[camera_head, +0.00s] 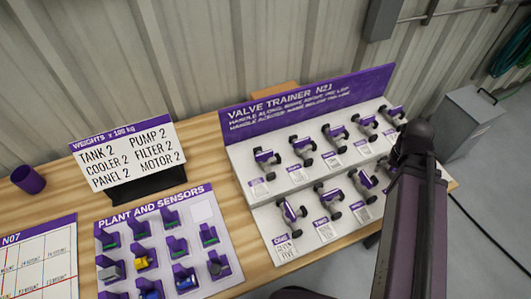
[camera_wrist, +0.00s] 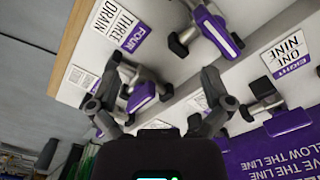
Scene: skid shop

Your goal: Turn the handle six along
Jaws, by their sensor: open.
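The valve trainer N21 (camera_head: 310,95) is a white two-step stand with a purple back sign and two rows of purple-handled valves. I cannot read a "SIX" label in either view, so I cannot tell which handle (camera_head: 266,156) is six. That valve's nearby label (camera_wrist: 79,80) is unreadable. In the head view my arm hides the lower row's right end.
A plant and sensors board (camera_head: 215,235), a weights sign (camera_head: 125,158), a purple cup (camera_head: 28,180) and an N07 board (camera_head: 40,260) share the wooden bench. A grey box (camera_head: 470,120) stands at the right. The corrugated wall is close behind.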

